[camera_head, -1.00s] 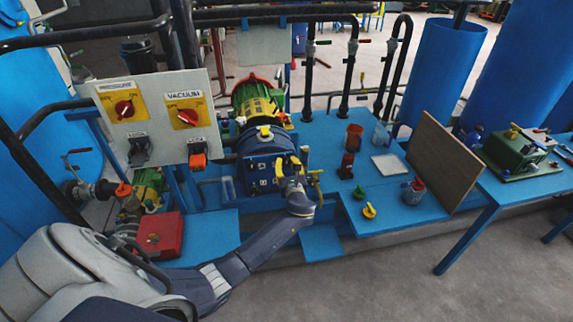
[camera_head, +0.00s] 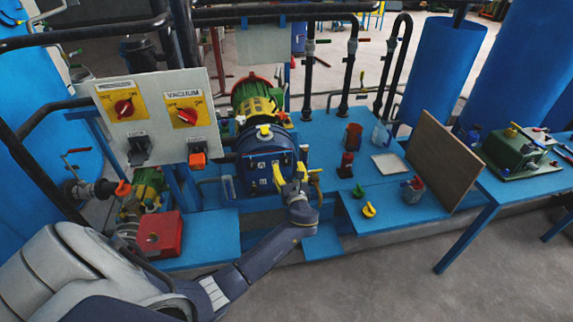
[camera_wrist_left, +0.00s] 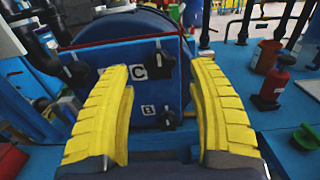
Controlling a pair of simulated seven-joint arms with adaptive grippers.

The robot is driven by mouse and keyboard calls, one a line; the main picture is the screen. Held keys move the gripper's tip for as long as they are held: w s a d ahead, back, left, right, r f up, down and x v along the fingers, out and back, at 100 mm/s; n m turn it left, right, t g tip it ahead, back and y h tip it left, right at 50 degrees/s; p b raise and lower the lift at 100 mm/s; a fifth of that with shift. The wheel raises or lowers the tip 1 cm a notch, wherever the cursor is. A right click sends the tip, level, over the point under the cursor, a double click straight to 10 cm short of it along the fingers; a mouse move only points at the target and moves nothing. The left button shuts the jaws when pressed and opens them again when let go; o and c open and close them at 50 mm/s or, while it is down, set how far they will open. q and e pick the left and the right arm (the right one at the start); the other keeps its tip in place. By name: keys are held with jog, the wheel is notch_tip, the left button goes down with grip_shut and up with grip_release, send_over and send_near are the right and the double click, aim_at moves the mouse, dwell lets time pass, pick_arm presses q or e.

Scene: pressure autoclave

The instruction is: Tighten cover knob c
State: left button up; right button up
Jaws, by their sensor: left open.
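The blue autoclave cover (camera_head: 257,165) faces me in the head view. In the left wrist view the cover (camera_wrist_left: 105,55) carries labels C and B and dark star-shaped knobs. Cover knob c (camera_wrist_left: 163,62) is beside the C label, between the fingertips in the picture. My left gripper (camera_head: 289,172) is open in front of the cover's right side. Its yellow fingers (camera_wrist_left: 161,69) spread to either side of knob c and do not visibly touch it. In the head view the gripper partly hides the cover's right side. My right gripper is not in view.
Another knob (camera_wrist_left: 167,120) sits beside the B label, low between the fingers. A red bottle (camera_head: 346,165), a green knob (camera_head: 358,191) and a yellow knob (camera_head: 369,210) stand on the blue table right of the cover. The pressure and vacuum panel (camera_head: 155,120) is left.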

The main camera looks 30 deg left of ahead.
pick_arm(q)
jog(key=v, duration=0.8)
dwell(0.4)
